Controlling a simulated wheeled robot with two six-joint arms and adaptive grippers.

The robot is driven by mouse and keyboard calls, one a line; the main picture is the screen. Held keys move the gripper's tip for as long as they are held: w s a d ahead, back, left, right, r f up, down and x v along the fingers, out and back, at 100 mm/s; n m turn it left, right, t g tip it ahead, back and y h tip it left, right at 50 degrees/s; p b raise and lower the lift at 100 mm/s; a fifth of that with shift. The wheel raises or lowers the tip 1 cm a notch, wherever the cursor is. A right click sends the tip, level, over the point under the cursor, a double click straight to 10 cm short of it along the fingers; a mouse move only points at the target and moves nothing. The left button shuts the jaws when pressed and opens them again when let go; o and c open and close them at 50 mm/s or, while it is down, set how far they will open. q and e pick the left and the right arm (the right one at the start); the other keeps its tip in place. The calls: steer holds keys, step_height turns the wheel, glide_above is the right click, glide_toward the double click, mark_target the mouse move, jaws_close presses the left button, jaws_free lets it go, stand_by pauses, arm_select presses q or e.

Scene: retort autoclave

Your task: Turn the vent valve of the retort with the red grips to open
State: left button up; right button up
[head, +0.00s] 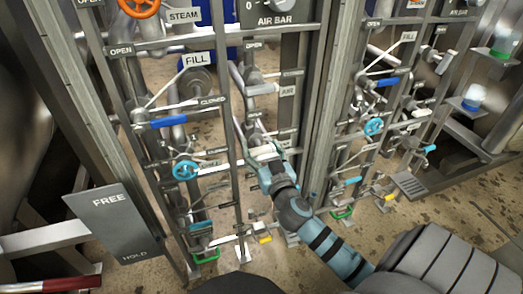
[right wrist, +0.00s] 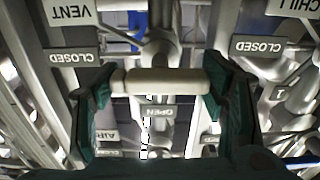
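My right gripper (head: 264,152) is at the left-hand pipe panel, in front of a valve with a pale bar handle (right wrist: 168,82). In the right wrist view the right gripper (right wrist: 158,78) has its fingers spread wide, one at each end of the bar. I cannot tell whether they press on it. The bar lies level in that upside-down view, near an OPEN plate (right wrist: 160,112), a CLOSED plate (right wrist: 76,57) and a VENT plate (right wrist: 71,12). A red grip (head: 72,283) shows at the lower left. My left gripper is out of view.
Close metal uprights and rails surround the gripper. A blue lever (head: 183,121) and a blue handwheel (head: 186,170) are to its left. A FREE/HOLD plate (head: 110,222) stands at the left. A similar panel with another blue handwheel (head: 374,127) stands at the right.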

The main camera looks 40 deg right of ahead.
steer(key=c, duration=0.3)
